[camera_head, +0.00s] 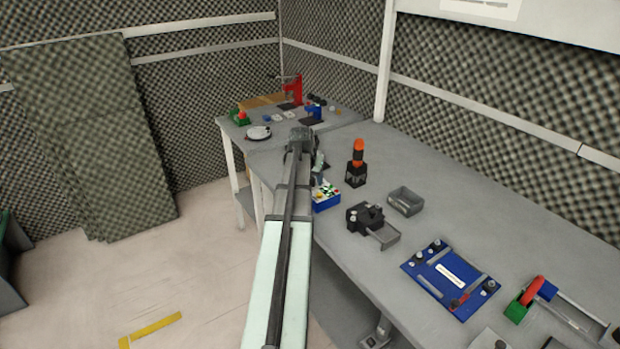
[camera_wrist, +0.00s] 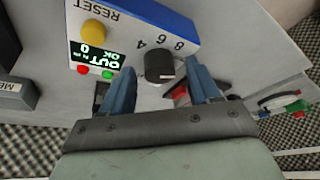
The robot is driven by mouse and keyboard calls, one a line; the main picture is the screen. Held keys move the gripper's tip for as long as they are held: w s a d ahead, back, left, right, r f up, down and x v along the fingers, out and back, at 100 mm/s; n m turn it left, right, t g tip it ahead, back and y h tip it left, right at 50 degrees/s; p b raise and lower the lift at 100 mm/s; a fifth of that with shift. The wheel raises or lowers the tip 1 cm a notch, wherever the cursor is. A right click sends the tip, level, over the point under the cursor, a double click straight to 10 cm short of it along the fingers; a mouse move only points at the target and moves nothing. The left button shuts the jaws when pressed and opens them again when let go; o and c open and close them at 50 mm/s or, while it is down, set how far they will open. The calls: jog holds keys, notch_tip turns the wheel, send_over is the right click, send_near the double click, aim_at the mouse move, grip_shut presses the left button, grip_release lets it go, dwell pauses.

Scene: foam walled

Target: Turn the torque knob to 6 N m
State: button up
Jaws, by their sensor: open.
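The torque box (camera_head: 326,203) is blue with a pale face and stands at the left edge of the long bench. In the wrist view the torque knob (camera_wrist: 158,65) is black and round, with the numbers 4, 6 and 8 printed beside it. A light mark shows on its lower edge; which number it points to I cannot tell. The box's display (camera_wrist: 97,54) reads OUT, OK and 0. My gripper (camera_wrist: 160,68) is open, with one blue finger on each side of the knob. Gaps show between the fingers and the knob. In the head view my arm partly hides the gripper.
The face also has a yellow button (camera_wrist: 94,32), a red button (camera_wrist: 84,70) and a green button (camera_wrist: 108,75). An orange-topped black device (camera_head: 357,165), a grey bin (camera_head: 406,200) and a blue fixture board (camera_head: 450,279) stand along the bench to the right.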

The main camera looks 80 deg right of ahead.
jog(key=c, duration=1)
jog(key=shift+c, duration=0.2)
jog(key=n, duration=0.2)
jog(key=n+t, duration=0.1)
jog(key=n, duration=0.1)
jog(key=shift+s+t, duration=0.15)
jog(key=shift+t, duration=0.15)
jog(key=n, duration=0.2)
jog(key=n+t+y, duration=0.1)
jog(key=n, duration=0.1)
jog(key=shift+s+d+n+t, duration=0.1)
jog(key=shift+d+n+t, duration=0.05)
jog(key=shift+n+t, duration=0.15)
jog(key=n, duration=0.2)
jog(key=n+t+y, duration=0.1)
jog(key=n, duration=0.2)
jog(key=shift+d+y, duration=0.1)
jog(key=shift+y, duration=0.2)
jog(key=shift+n+t+y, duration=0.4)
jog(key=shift+n+y, duration=0.3)
jog(key=shift+n, duration=1.3)
